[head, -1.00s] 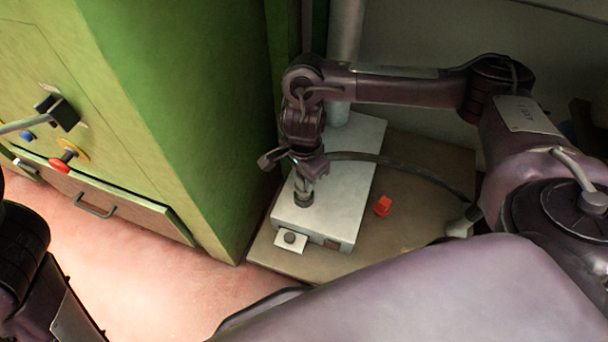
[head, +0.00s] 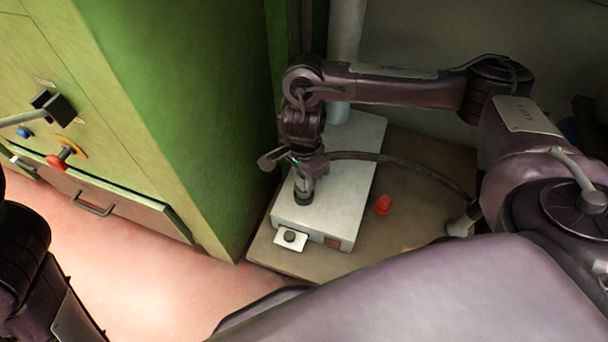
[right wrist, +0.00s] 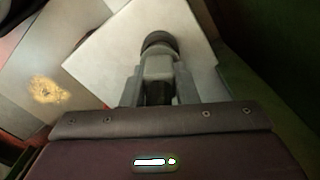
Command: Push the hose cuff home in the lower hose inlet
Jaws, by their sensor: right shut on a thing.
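My right gripper (head: 304,187) points down over the white box (head: 345,200) and is shut on the hose cuff. The light grey cuff (right wrist: 158,66) shows between the two fingers in the right wrist view. A dark round ring (right wrist: 158,41) lies at the cuff's far end, against the white box top. The ring also shows in the head view (head: 303,198), directly under the fingertips. I cannot tell how deep the cuff sits, as the fingers cover much of it. The dark hose (head: 385,158) bends right from the gripper. My left gripper is out of view.
The white box stands on a tan board (head: 410,200). A small red piece (head: 382,205) lies to its right, and a small plate with a dark knob (head: 290,237) is at its front. A tall green cabinet (head: 185,110) stands close on the left.

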